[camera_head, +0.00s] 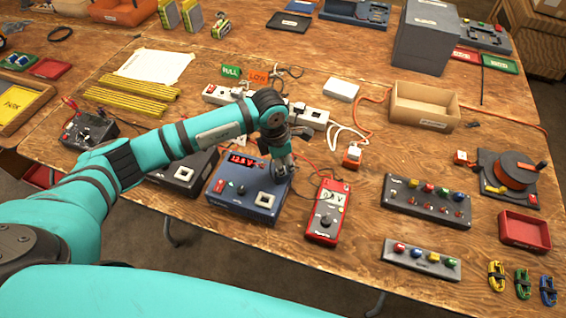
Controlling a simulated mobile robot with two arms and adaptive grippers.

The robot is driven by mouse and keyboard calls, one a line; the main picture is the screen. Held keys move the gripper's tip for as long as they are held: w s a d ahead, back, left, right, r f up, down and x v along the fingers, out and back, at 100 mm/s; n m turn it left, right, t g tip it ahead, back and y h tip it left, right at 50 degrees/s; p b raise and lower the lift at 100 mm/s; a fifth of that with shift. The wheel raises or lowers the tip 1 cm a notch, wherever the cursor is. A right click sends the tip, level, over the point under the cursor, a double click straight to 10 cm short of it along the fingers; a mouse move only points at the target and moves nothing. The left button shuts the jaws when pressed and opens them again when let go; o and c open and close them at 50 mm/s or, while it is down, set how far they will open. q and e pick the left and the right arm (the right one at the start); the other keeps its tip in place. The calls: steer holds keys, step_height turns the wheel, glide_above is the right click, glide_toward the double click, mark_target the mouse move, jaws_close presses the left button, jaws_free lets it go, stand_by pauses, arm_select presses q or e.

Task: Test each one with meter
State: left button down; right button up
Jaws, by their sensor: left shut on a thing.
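My left gripper (284,168) comes in from the left and points down at the right back part of a blue box (247,197) with a lit red display and a pale square socket. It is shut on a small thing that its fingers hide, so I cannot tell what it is. A red handheld meter (328,212) with a dial lies just right of the blue box. A black meter-like box (88,130) with leads stands at the left. Several yellow-green battery-like blocks (192,17) stand at the back left. My right gripper is out of view.
A dark box (182,174) sits left of the blue box. White power strips (314,118) and an empty cardboard tray (424,106) lie behind. Button panels (427,201), a red tray (524,231) and an orange cable reel (512,172) fill the right. Yellow rods (128,95) lie at the left.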

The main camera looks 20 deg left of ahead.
arm_select(q)
steer(key=c, duration=0.9)
jaws_free()
steer(key=shift+r+p, duration=2.15)
steer(key=shift+r, duration=1.55)
